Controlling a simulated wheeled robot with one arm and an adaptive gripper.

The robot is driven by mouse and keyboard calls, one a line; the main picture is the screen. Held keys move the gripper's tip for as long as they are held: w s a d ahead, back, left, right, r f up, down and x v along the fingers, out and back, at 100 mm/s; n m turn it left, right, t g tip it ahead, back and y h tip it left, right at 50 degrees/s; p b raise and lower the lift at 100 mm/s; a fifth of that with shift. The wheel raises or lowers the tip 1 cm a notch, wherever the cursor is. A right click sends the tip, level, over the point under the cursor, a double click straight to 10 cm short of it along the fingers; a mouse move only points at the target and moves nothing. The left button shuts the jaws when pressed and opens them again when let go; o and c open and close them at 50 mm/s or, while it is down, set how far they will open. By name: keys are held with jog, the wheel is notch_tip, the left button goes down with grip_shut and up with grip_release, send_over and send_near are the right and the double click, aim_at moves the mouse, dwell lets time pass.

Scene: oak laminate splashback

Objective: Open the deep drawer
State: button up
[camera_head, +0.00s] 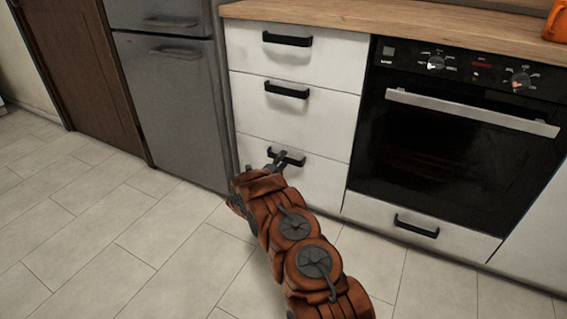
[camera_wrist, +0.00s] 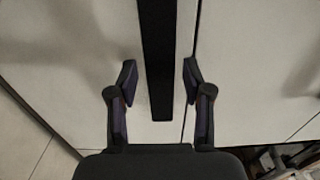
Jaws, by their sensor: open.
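A white cabinet stack holds three drawers with black bar handles, all closed. The bottom drawer (camera_head: 316,186), likely the deep one, has its black handle (camera_head: 297,161) partly hidden by my gripper (camera_head: 278,160). In the wrist view the dark handle (camera_wrist: 158,60) runs up and down the picture between the two fingers of my gripper (camera_wrist: 158,80). The fingers are open, one on each side of the bar, with a gap showing on both sides. I cannot tell how deep the bar sits between them.
The middle drawer (camera_head: 310,112) and top drawer (camera_head: 325,55) are above. A black oven (camera_head: 450,135) with a closed lower drawer (camera_head: 440,233) stands to the right, a grey fridge (camera_head: 175,110) to the left. The tiled floor (camera_head: 120,230) in front is clear.

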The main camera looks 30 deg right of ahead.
jog(key=shift+w+d, duration=0.3)
jog(key=shift+d, duration=0.25)
jog(key=shift+c, duration=0.3)
grip_shut()
